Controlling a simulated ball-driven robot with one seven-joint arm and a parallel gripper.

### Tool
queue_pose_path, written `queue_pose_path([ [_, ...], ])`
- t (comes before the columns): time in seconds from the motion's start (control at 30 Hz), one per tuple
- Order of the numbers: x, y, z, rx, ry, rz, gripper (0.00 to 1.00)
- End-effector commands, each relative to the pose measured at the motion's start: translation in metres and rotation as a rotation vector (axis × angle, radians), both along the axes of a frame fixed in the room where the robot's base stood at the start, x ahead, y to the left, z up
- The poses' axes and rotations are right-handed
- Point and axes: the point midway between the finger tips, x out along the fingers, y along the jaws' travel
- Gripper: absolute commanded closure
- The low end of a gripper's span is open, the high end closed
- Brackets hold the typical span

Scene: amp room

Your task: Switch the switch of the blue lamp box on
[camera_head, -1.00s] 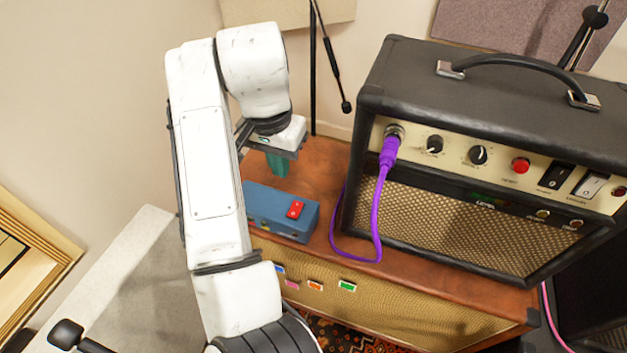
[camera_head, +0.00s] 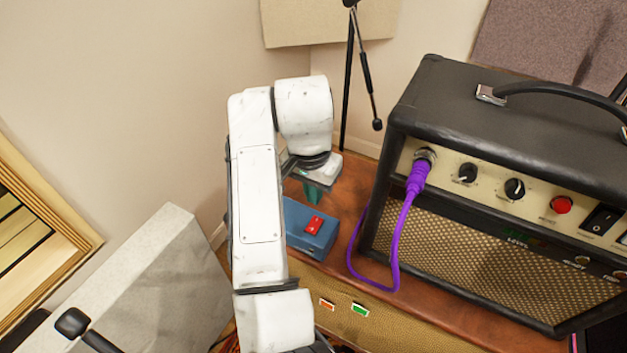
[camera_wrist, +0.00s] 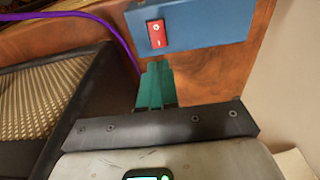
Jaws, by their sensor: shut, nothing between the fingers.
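The blue lamp box (camera_head: 299,224) stands on the brown wooden top, left of the amplifier. A red rocker switch (camera_head: 314,225) is on its upper face. My gripper (camera_head: 312,195), with green fingers, is at the box's far edge, and my arm hides part of the box's left side. In the wrist view the blue box (camera_wrist: 205,25) lies at the top with the red switch (camera_wrist: 157,33). My gripper (camera_wrist: 157,64) is shut and empty, its tips just below the switch in the picture. I cannot tell whether they touch the box.
A black amplifier (camera_head: 480,120) with knobs and switches stands to the right. A purple cable (camera_head: 398,235) loops from its panel down near the box. A thin black stand (camera_head: 347,90) is behind.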

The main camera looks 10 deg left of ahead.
Motion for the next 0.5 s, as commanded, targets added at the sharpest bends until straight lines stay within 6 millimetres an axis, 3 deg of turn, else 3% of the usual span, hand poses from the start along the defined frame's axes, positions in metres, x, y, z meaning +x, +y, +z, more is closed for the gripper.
queue_pose_path([
  [0.2, 0.004, -0.002, -0.043, -0.001, 0.003, 0.001, 1.00],
  [0.5, 0.008, -0.003, -0.074, 0.001, 0.000, -0.001, 1.00],
])
